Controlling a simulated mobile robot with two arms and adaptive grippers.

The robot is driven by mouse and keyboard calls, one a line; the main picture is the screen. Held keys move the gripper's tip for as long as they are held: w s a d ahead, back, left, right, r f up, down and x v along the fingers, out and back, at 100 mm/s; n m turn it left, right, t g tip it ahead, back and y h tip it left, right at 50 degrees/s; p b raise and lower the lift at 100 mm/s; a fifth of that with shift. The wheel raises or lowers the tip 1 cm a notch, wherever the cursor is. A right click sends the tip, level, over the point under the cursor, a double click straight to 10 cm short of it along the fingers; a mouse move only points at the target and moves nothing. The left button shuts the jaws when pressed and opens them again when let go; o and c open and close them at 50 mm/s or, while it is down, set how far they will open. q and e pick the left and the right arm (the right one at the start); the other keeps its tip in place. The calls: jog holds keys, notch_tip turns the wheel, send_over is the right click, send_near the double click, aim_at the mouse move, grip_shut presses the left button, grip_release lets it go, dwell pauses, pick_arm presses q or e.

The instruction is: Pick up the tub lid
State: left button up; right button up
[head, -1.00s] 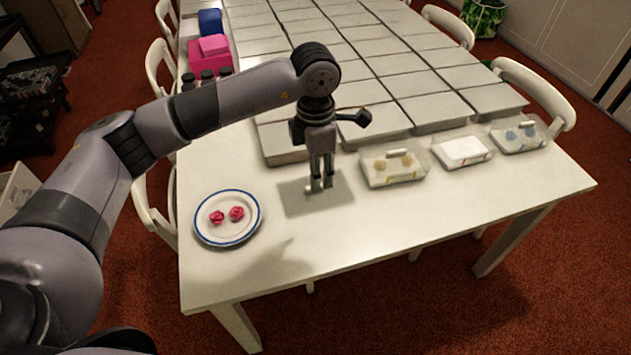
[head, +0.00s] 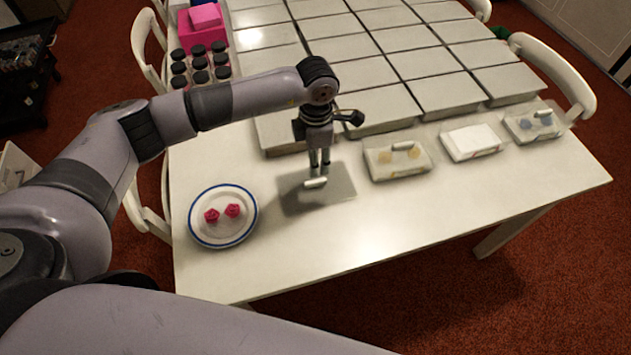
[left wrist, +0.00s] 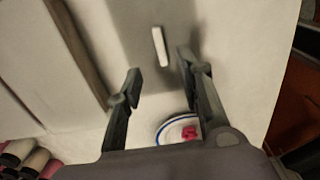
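The tub lid (head: 338,195) is a flat grey see-through panel with a white bar handle (head: 316,183). It lies on the white table, right of the plate. In the left wrist view the lid (left wrist: 135,25) shows as a grey patch with its handle (left wrist: 160,47) just beyond the fingertips. My left gripper (head: 319,171) points down over the lid, its fingertips close to the handle. In the left wrist view my left gripper (left wrist: 160,68) is open, with a clear gap between the fingers. I cannot tell if they touch anything. My right gripper is not in view.
A blue-rimmed plate (head: 224,240) with two pink roses stands left of the lid. Lidded tubs (head: 397,160) stand in a row to the right. Many grey-white slabs (head: 377,108) fill the table behind. Dark-capped jars (head: 200,67) and pink boxes (head: 205,28) stand at the back left.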

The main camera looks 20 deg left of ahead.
aim_at(316, 181)
pick_arm(q)
notch_tip(316, 181, down, 3)
jog(key=shift+w, duration=0.1)
jog(key=shift+f+p, duration=0.2)
jog(key=shift+p, duration=0.15)
notch_tip(316, 181, down, 4)
jog(key=shift+r+p, duration=0.15)
jog(key=shift+p, duration=0.55)
jog(key=shift+f, duration=0.6)
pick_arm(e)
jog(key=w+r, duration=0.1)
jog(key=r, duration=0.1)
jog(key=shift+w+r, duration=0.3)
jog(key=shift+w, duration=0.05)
pick_arm(q)
jog(key=shift+c, duration=0.5)
grip_shut()
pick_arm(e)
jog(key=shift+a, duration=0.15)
